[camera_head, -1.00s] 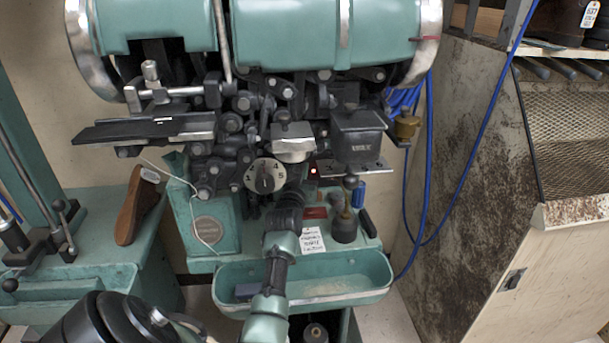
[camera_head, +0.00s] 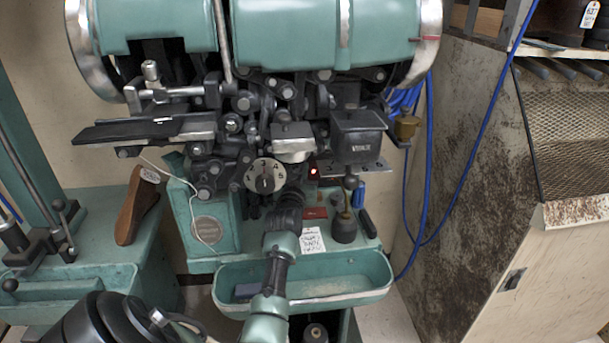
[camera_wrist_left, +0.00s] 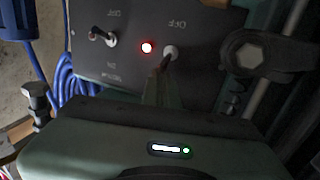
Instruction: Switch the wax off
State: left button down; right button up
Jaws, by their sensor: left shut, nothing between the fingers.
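In the left wrist view a dark switch panel (camera_wrist_left: 205,72) carries two toggle switches with a lit red lamp (camera_wrist_left: 147,47) between them. The left toggle (camera_wrist_left: 102,37) has its lever pointing left. The right toggle (camera_wrist_left: 170,52) has its lever tilted down and left. Inverted OFF lettering shows by both. My left gripper (camera_wrist_left: 163,88) is shut and empty, its narrow tip right at the right toggle's lever; I cannot tell whether they touch. In the head view the red lamp (camera_head: 314,171) shows under the dark lidded box (camera_head: 360,137); my gripper's tip is hidden behind my wrist. My right gripper is out of view.
The green stitcher (camera_head: 325,35) has a numbered dial (camera_head: 265,176) left of my wrist. A brush pot (camera_head: 345,226) and blue item (camera_head: 358,194) stand to the right. A green tray (camera_head: 340,283) lies below. Blue cable (camera_head: 425,165) hangs at the right.

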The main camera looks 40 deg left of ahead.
pick_arm(q)
jog(key=shift+f, duration=0.15)
dwell(0.5)
jog(key=shift+f+b, duration=0.35)
jog(key=shift+f, duration=0.05)
jog(key=shift+a+f, duration=0.1)
jog(key=shift+f, duration=0.25)
jog(key=r+p+v, duration=0.1)
jog(key=p+v, duration=0.7)
jog(key=v, duration=0.2)
jog(key=shift+r, duration=0.15)
dwell(0.6)
dwell(0.5)
